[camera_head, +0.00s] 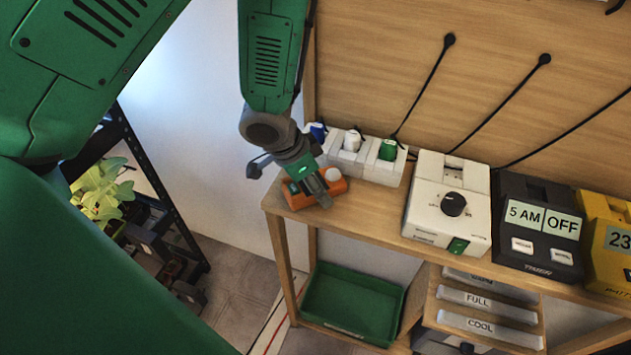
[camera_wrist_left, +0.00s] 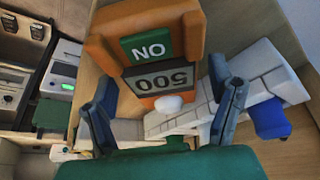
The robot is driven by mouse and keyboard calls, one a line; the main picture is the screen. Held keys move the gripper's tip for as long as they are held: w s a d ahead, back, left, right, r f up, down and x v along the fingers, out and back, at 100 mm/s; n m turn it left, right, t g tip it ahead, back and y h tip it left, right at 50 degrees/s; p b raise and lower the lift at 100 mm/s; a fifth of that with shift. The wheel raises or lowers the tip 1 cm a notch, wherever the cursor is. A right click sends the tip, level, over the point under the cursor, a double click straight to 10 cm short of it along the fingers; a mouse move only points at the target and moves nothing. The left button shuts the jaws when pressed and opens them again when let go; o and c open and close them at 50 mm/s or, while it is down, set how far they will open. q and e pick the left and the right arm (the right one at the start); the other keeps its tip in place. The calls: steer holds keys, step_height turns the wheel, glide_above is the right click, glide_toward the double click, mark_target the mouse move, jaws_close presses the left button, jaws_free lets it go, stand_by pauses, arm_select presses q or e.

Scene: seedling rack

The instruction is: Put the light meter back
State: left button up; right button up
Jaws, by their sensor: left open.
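The light meter (camera_head: 297,201) is an orange box on the left end of the wooden bench, with a white dome. In the left wrist view the meter (camera_wrist_left: 101,50) shows a green ON label and a display reading 500, upside down. My left gripper (camera_head: 322,197) is right over it and hides part of it. In the left wrist view its open fingers (camera_wrist_left: 163,98) stand on either side of the dome end; I cannot tell if they touch the meter. My right gripper is not in view.
A white power strip (camera_head: 382,170) with blue, white and green plugs lies just behind the meter. A white dial box (camera_head: 449,201), a black timer (camera_head: 538,228) and a yellow unit (camera_head: 606,240) stand to the right. A green tray (camera_head: 352,303) sits below. Bare bench lies right of the meter.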

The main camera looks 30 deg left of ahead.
arm_select(q)
steer(key=p+v, duration=0.3)
steer(key=v, duration=0.9)
steer(key=shift+a, duration=0.2)
